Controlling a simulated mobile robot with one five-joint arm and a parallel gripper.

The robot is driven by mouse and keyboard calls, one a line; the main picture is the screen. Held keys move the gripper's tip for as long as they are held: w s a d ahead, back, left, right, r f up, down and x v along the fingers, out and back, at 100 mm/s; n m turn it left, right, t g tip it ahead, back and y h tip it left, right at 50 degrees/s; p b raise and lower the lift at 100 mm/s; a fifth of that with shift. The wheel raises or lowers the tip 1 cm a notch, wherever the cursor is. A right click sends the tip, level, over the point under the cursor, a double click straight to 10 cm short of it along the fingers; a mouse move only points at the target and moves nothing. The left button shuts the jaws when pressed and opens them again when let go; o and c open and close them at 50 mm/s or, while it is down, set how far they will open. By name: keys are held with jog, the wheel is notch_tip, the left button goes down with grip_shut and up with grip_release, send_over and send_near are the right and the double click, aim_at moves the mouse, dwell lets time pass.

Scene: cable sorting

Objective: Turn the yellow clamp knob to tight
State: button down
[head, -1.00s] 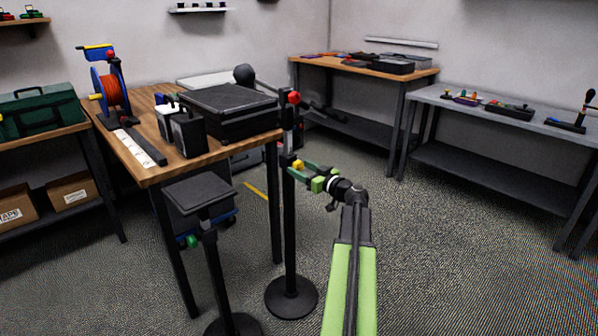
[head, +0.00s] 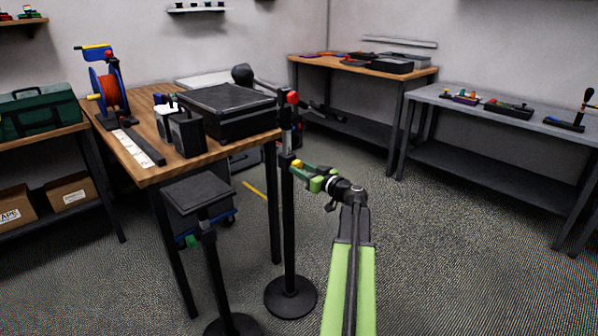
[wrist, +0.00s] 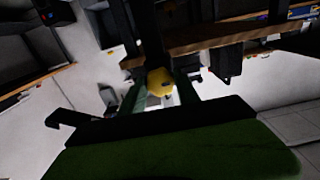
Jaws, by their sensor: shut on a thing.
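The yellow clamp knob (head: 297,163) sits on the black upright stand (head: 289,225), below the stand's red top (head: 292,97). My green gripper (head: 307,169) reaches the knob from the right and is shut on it. In the wrist view the yellow knob (wrist: 160,82) shows between the two fingers (wrist: 160,92). The fingers hide part of the knob in the head view, and I cannot read its turn position.
A wooden table (head: 150,175) with a black case (head: 228,110) and a cable reel (head: 107,85) stands to the left. A small black platform (head: 198,193) on a post is at front left. Open floor lies to the right.

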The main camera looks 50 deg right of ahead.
jog(key=m, duration=0.4)
jog(key=shift+w+a+r+m, duration=0.1)
jog(key=shift+w+m, duration=0.15)
jog(key=shift+m, duration=0.15)
jog(key=m, duration=1)
jog(key=shift+r, duration=0.1)
jog(key=m, duration=0.4)
jog(key=shift+m, duration=0.4)
jog(key=c, duration=0.9)
grip_release()
jog(key=shift+s, duration=0.15)
